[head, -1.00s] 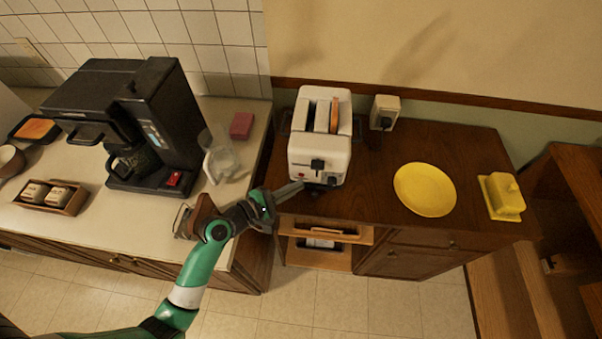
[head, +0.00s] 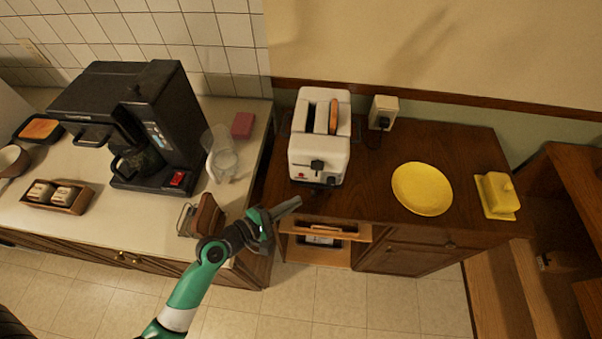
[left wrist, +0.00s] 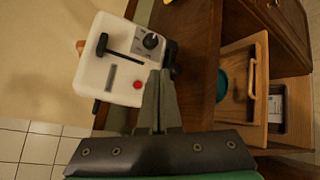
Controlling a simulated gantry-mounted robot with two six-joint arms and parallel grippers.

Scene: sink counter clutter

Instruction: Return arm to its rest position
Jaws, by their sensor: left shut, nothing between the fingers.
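My left gripper (head: 288,207) is shut and empty, in front of the toaster and apart from it, over the front edge of the wooden cabinet. Its closed fingers also show in the left wrist view (left wrist: 160,100). My green and white left arm reaches in from the bottom left of the head view. The white toaster (head: 318,153) stands on the wooden cabinet with a brown slice of bread (head: 333,117) in one slot. The toaster's front, with lever, dial and red button, shows in the left wrist view (left wrist: 118,62). My right gripper is not in view.
A yellow plate (head: 422,189) and a yellow butter dish (head: 497,195) sit right on the wooden cabinet (head: 375,215). A black coffee machine (head: 150,120), a clear pitcher (head: 221,157) and a brown holder (head: 206,214) stand on the left counter.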

